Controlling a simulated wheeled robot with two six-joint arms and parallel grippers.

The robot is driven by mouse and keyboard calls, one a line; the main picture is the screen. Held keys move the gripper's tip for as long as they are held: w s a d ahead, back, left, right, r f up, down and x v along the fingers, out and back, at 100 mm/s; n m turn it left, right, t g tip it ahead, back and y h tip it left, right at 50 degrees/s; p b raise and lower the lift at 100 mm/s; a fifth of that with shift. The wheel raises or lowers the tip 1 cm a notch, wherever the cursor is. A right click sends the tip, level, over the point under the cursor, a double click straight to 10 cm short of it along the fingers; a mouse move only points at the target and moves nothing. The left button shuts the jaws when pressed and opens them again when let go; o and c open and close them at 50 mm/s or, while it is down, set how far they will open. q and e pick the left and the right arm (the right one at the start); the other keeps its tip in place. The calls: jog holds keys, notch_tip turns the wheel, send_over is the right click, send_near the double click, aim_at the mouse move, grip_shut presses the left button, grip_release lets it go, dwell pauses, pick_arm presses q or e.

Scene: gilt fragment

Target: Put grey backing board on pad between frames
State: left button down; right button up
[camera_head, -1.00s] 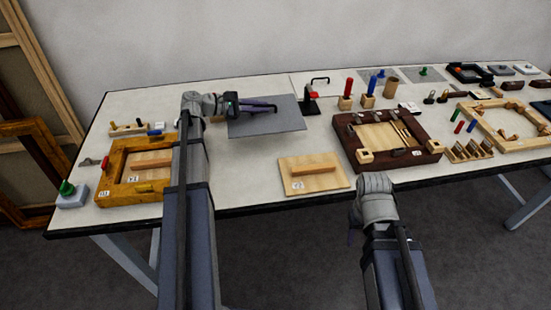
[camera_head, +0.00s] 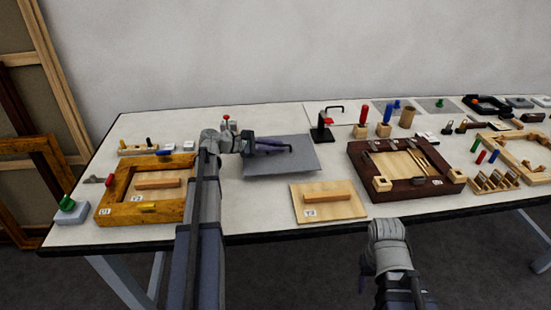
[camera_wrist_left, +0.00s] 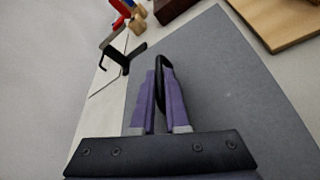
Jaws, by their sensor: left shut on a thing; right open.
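The grey backing board (camera_head: 300,160) is a flat sheet behind the wooden Y2 board, between the gilt frame (camera_head: 113,205) and the dark brown frame (camera_head: 440,185). My left gripper (camera_head: 272,147) is above it, shut on its black handle. In the left wrist view my purple fingers (camera_wrist_left: 160,90) close around the handle, and the grey board (camera_wrist_left: 220,75) spreads beneath. I cannot tell whether the board touches the table. No separate pad shows under it; the board and arm hide that area. My right gripper (camera_head: 366,273) is open and empty in front of the table edge.
The wooden Y2 board (camera_head: 312,197) lies close in front of the grey board. A black stand with a red part (camera_head: 321,131) stands just behind right. Blocks with red and blue handles (camera_head: 363,115) stand farther right. Bare table lies left of the black stand.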

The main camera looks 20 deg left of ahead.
aim_at(270, 154)
pick_arm(q)
notch_tip(270, 154, down, 4)
jog(key=b, duration=0.3)
jog(key=shift+r, duration=0.25)
jog(key=c, duration=1.3)
grip_release()
jog(key=shift+c, duration=0.2)
jog(key=o, duration=0.4)
